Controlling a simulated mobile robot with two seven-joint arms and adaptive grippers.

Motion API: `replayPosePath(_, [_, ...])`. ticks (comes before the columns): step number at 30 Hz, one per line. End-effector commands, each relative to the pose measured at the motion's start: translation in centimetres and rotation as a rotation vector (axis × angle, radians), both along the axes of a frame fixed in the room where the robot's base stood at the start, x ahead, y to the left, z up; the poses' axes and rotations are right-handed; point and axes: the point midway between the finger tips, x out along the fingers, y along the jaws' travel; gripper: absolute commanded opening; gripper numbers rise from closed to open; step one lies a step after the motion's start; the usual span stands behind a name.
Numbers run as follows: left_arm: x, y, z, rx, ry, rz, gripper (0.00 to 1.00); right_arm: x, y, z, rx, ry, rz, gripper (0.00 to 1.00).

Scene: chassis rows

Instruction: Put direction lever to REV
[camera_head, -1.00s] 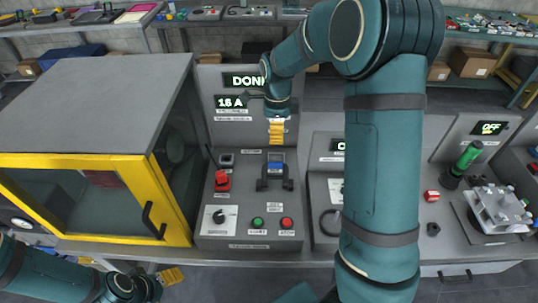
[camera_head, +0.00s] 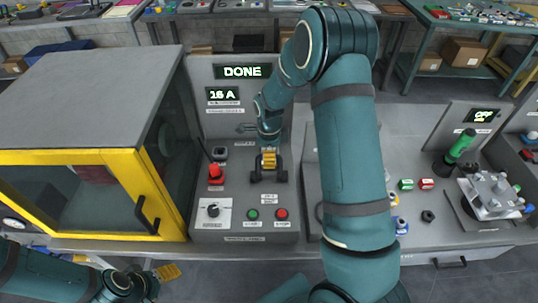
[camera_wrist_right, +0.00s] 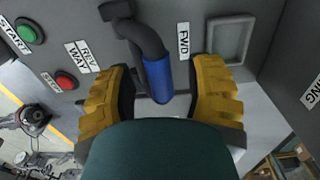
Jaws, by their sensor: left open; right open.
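The direction lever has a black arm and a blue grip (camera_wrist_right: 157,78) in the right wrist view. A FWD label (camera_wrist_right: 183,39) is to its right and a REV label (camera_wrist_right: 83,57) to its left. In the head view its black mount (camera_head: 281,175) shows on the sloped grey panel, with the grip hidden. My right gripper (camera_head: 268,162) is down over the lever. In the wrist view its open yellow fingers (camera_wrist_right: 160,102) stand on either side of the blue grip, with gaps. My left gripper (camera_head: 160,280) is open and empty at the lower left, away from the panel.
A yellow-framed cabinet (camera_head: 160,215) stands close on the left. The display (camera_head: 243,71) reads DONE.

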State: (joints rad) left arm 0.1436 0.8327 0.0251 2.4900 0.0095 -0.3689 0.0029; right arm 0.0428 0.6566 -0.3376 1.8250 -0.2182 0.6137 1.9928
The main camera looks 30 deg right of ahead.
Motion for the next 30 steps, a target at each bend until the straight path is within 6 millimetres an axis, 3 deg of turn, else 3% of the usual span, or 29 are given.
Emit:
replayPosePath(7, [-0.01,-0.01,0.00,0.000,0.000,0.000,0.66,0.00,0.01,-0.03,0.000,0.000,0.000,0.55])
replayPosePath(12, [-0.01,-0.01,0.00,0.000,0.000,0.000,0.66,0.01,0.01,-0.01,0.000,0.000,0.000,0.00])
replayPosePath(30, [-0.01,-0.02,-0.39,0.001,0.000,0.000,0.66,0.49,0.13,-0.04,-0.014,-0.022,0.001,0.00])
